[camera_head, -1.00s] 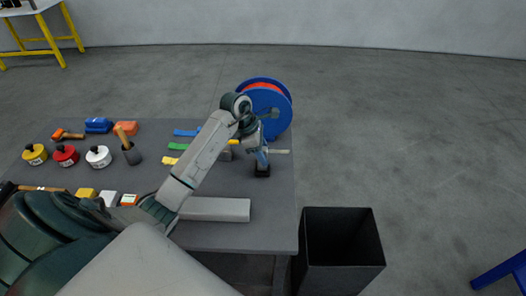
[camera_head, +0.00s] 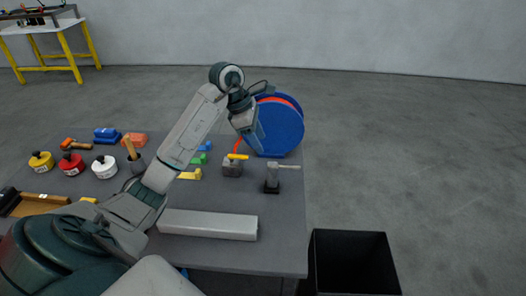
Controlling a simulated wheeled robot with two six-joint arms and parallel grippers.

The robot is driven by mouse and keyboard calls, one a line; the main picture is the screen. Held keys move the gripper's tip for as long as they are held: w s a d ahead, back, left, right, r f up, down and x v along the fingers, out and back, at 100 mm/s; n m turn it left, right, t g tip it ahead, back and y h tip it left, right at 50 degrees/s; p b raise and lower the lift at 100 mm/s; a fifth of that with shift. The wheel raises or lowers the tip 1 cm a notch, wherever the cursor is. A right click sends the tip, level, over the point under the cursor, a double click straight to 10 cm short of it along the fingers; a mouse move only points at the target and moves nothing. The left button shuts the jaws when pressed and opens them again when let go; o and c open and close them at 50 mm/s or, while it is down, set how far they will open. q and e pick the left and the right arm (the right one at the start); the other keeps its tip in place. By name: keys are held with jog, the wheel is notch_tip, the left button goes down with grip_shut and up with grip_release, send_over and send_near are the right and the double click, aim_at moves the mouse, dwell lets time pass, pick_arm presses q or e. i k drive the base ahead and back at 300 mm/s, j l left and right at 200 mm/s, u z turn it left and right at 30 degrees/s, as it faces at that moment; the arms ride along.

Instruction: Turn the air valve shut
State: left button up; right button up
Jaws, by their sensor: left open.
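The air valve (camera_head: 232,168) is a small grey block on the dark table, with a yellow lever (camera_head: 238,156) lying crosswise on top. A red hose runs up from it towards the blue hose reel (camera_head: 284,128). My left gripper (camera_head: 257,140) is open and empty, raised in front of the reel's left side, above and apart from the valve in the picture. Its fingers are partly lost against the blue reel. My right gripper is not in view.
A grey post with a sideways handle (camera_head: 272,176) stands on a black base right of the valve. A long grey bar (camera_head: 207,224) lies nearer. Yellow, red and white pots (camera_head: 104,167) stand left. A black bin (camera_head: 353,262) stands beyond the table's right edge.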

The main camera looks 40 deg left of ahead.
aim_at(231, 157)
jog(key=u, duration=1.35)
